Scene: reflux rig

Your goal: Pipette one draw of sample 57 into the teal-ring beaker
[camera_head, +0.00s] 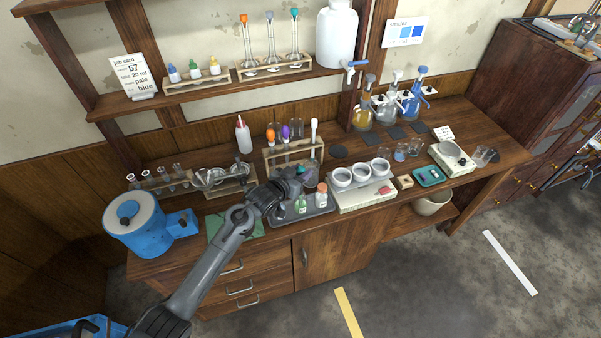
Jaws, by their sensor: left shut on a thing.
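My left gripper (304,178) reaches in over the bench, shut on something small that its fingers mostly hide. Below it is a dark tray (318,211) with small labelled bottles, among them a green-topped bottle (301,204) and a red-capped bottle (321,195). Their labels are too small to read, so I cannot tell which is sample 57. Behind the gripper, a wooden rack (270,156) holds pieces with orange and purple tops and a white-topped one (314,130). Small glass beakers (400,153) stand to the right; I cannot make out a teal ring. My right gripper is not in view.
A job card (133,76) on the shelf reads 57, 20 ml, pale blue. A white block with three round holders (362,200) stands right of the tray. A teal dish (430,177) lies farther right. A blue machine (133,226) stands at the left end.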

